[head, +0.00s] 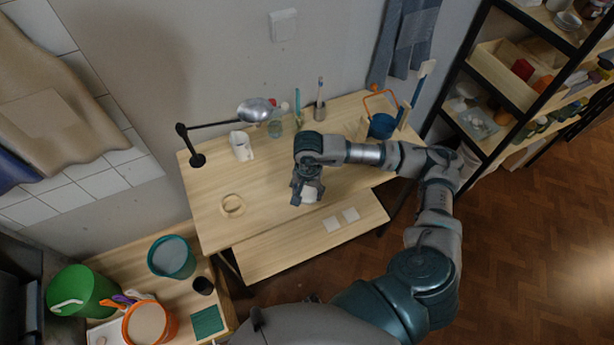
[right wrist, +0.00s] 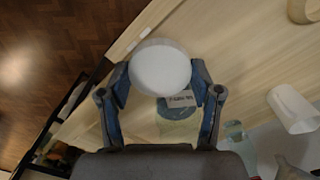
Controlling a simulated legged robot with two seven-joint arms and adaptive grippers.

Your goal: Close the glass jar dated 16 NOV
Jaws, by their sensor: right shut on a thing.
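My right gripper (head: 307,197) is over the front part of the wooden desk. In the right wrist view its fingers (right wrist: 160,80) are shut on a round white lid (right wrist: 160,67), which also shows at the gripper in the head view (head: 312,193). A greenish glass jar (right wrist: 178,129) with a pale label (right wrist: 177,99) shows just beyond the lid, partly covered by it. The label's print is too small to read surely. In the head view my arm hides this jar. I cannot tell whether lid and jar touch. My left gripper is not in view.

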